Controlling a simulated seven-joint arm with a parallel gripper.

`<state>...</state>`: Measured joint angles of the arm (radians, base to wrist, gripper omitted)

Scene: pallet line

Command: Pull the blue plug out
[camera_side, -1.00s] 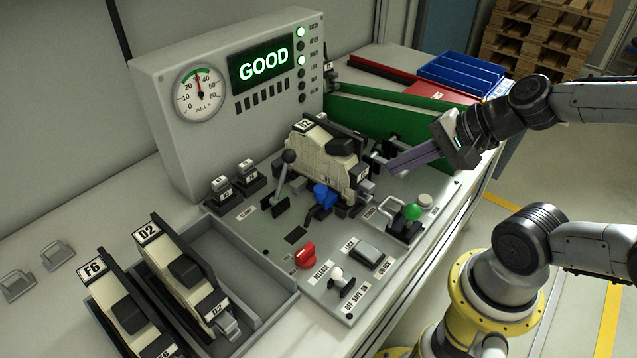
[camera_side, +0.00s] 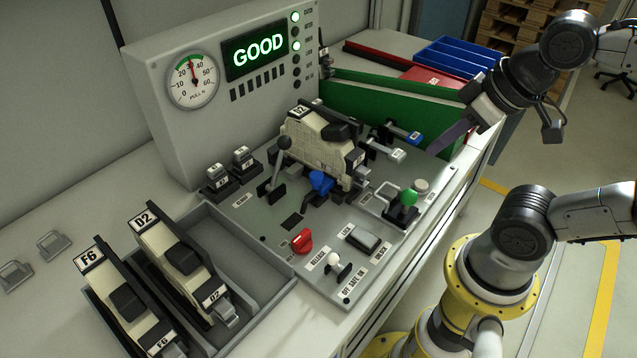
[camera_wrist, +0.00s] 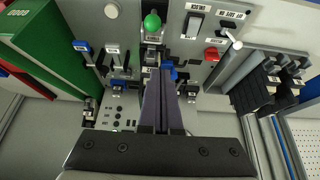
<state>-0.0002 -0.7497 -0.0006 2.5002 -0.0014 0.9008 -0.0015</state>
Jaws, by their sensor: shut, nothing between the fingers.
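A blue-ended handle (camera_side: 415,138) sticks out to the right of the cream connector block (camera_side: 318,145), beside a white-ended one (camera_side: 397,156). In the wrist view the blue end (camera_wrist: 82,47) is at upper left, left of the white end (camera_wrist: 112,48). A second blue part (camera_side: 320,183) sits at the block's front; in the wrist view it is mostly hidden behind my fingers. I cannot tell which blue part is the plug. My gripper (camera_side: 437,150) is shut and empty, raised right of the blue-ended handle and apart from it. Its purple fingers (camera_wrist: 161,75) are together.
A green wall (camera_side: 385,112) stands behind the handles. The display (camera_side: 254,52) reads GOOD.

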